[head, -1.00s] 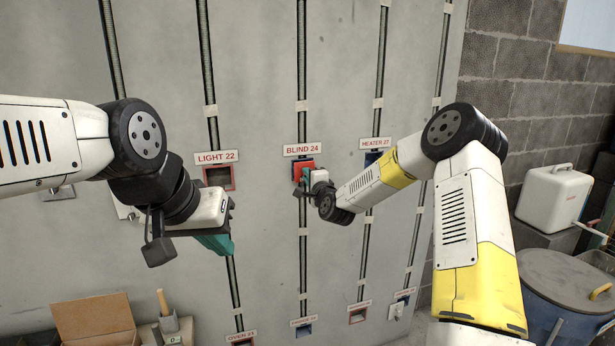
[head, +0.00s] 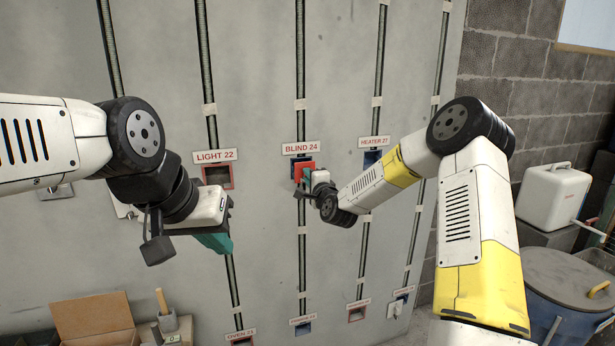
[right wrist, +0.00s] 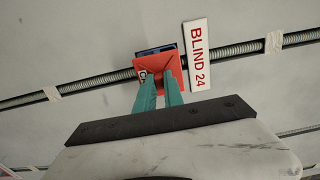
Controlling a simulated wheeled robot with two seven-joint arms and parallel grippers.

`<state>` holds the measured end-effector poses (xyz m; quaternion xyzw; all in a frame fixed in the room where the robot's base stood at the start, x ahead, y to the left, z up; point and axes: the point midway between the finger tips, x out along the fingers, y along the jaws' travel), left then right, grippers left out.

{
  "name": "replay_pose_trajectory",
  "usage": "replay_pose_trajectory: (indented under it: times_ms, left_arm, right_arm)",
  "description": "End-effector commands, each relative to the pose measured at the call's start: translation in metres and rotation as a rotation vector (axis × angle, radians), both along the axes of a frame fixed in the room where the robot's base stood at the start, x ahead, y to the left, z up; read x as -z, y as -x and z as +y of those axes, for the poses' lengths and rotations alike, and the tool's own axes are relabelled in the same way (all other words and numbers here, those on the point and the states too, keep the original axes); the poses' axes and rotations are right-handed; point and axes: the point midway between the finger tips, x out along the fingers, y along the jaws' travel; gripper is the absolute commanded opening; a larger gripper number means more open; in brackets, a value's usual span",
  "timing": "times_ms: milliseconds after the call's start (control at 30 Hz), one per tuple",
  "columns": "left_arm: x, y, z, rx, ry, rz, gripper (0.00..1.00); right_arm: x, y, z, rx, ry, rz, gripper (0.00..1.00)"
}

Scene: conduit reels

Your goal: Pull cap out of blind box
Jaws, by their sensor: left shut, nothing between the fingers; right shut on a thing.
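The red cap (head: 304,168) is at the blind box, under the sign BLIND 24 (head: 300,148). In the right wrist view the cap (right wrist: 150,70) sits at an angle, and the blue edge of the box (right wrist: 157,49) shows past its far side. The rest of the box is hidden behind the cap. My right gripper (head: 305,182) has its teal fingers (right wrist: 159,92) shut on the cap. I cannot tell how far the cap is off the box. My left gripper (head: 218,243) is shut and empty, in front of the wall, below the LIGHT 22 box.
The LIGHT 22 box (head: 217,175) has a red frame. The HEATER 27 box (head: 372,158) is blue. Conduits run up the wall, with several boxes low down. A cardboard box (head: 95,318) stands low left; a blue barrel (head: 565,290) and white canister (head: 553,197) stand right.

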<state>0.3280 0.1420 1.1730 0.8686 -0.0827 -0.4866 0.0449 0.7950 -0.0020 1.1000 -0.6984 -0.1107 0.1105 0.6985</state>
Motion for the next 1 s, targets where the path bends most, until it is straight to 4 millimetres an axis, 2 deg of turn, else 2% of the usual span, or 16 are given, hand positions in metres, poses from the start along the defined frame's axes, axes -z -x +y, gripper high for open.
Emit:
replay_pose_trajectory:
  times_ms: [700, 1000]
  left_arm:
    - [0.000, 0.000, 0.000, 0.000, 0.000, 0.000, 0.00]
    - [0.000, 0.000, 0.000, 0.000, 0.000, 0.000, 0.00]
  right_arm:
    - [0.000, 0.027, -0.009, 0.000, 0.000, 0.000, 0.00]
    - [0.000, 0.032, -0.011, 0.000, 0.000, 0.000, 0.00]
